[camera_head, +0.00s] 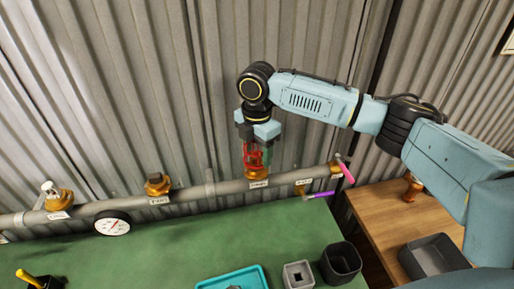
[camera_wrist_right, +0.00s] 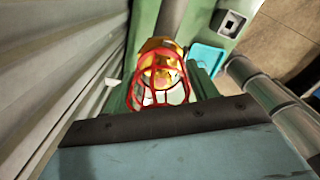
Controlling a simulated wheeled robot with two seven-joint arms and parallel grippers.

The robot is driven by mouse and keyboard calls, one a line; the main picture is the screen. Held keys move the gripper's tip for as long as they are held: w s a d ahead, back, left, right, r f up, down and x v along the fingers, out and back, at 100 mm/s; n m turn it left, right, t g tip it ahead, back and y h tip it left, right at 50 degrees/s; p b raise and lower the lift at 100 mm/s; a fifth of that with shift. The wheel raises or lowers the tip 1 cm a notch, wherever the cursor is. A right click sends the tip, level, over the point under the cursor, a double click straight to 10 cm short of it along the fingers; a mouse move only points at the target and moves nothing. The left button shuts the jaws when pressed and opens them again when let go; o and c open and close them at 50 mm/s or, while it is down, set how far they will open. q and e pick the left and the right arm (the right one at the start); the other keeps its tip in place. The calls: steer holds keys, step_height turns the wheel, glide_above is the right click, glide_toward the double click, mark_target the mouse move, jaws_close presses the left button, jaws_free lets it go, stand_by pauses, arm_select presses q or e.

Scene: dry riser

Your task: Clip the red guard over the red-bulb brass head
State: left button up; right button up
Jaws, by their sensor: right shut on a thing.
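The red guard (camera_head: 256,154) is a small wire cage. My right gripper (camera_head: 262,146) is shut on it from above, and its fingers show beside the cage. The brass head (camera_head: 257,168) stands on the grey pipe directly under the guard. In the right wrist view the red guard (camera_wrist_right: 158,80) is between the fingers, with the brass head (camera_wrist_right: 160,52) seen through and beyond its bars. The guard appears around or just above the head; I cannot tell whether it is seated. The bulb colour is not clear. My left gripper is not in view.
The grey pipe (camera_head: 212,190) runs along a corrugated wall, with other brass fittings (camera_head: 158,184) and a round gauge (camera_head: 113,223). A pink-handled lever (camera_head: 345,172) is right of the guard.

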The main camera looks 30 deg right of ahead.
mark_target(257, 159)
steer(key=shift+f+b, duration=0.35)
steer(key=shift+f, duration=1.3)
steer(key=o, duration=1)
steer(key=shift+o, duration=0.2)
steer(key=shift+r, duration=0.1)
step_height(257, 159, up, 13)
steer(key=shift+r+b, duration=0.15)
steer(key=shift+b, duration=0.65)
